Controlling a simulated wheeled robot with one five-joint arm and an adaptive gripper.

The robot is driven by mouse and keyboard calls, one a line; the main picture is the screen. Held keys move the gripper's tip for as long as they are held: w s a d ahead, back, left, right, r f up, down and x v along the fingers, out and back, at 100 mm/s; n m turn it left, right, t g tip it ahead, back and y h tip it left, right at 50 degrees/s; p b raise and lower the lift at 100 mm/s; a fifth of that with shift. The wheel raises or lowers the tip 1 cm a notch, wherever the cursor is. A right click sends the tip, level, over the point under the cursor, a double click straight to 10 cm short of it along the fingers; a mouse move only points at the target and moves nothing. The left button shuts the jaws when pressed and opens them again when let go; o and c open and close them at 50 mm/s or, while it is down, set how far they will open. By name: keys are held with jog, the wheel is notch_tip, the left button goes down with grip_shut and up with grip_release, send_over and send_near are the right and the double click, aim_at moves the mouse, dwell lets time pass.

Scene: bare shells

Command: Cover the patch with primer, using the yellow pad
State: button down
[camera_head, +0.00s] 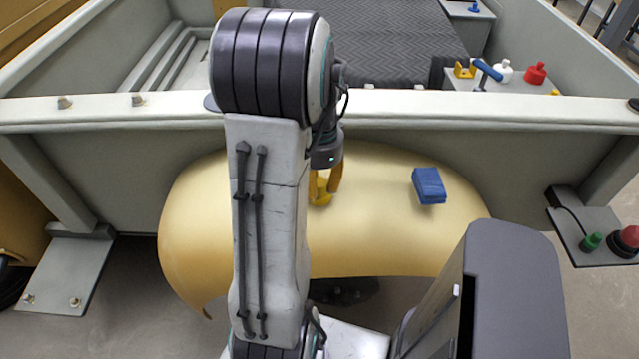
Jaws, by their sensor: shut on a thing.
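My gripper (327,186) is partly hidden behind my own arm, above or at the upper middle of the pale yellow curved shell (385,240). It is shut on a yellow thing (320,190), which looks like the yellow pad; only part of it shows. I cannot tell whether the pad touches the shell. A blue pad (429,185) lies on the shell to the right of my gripper. I see no distinct patch on the shell; my arm hides part of its surface.
A grey rail (440,108) runs behind the shell. Beyond it, a ledge at the right holds a blue-handled tool (488,70), a white bottle (504,72) and a red bottle (536,74). A bracket at the far right carries green (591,241) and red (626,238) knobs.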

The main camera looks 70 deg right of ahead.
jog(key=shift+f+b, duration=0.35)
jog(key=shift+f, duration=0.15)
jog(key=shift+r, duration=0.1)
